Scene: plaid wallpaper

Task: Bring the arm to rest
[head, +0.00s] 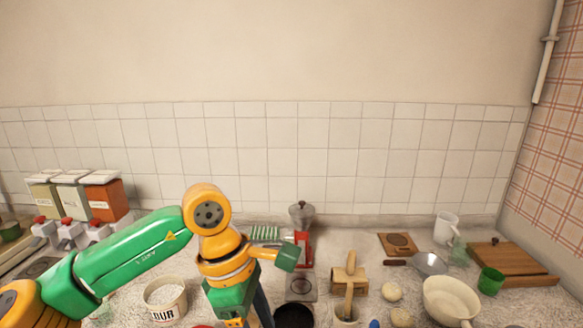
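My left arm, green and orange, comes in from the lower left. It bends at an orange joint over the middle of the counter, and its wrist end points down past the bottom edge. The fingers of my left gripper are below the picture, so I cannot see whether they hold anything. My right arm and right gripper are not in view.
Near my arm are a flour tub (166,299), a red grinder (303,245), a dark pan (294,316) and a wooden block (349,278). A cream bowl (450,301), green cup (490,281) and cutting board (509,262) stand right. Canisters (104,197) stand left.

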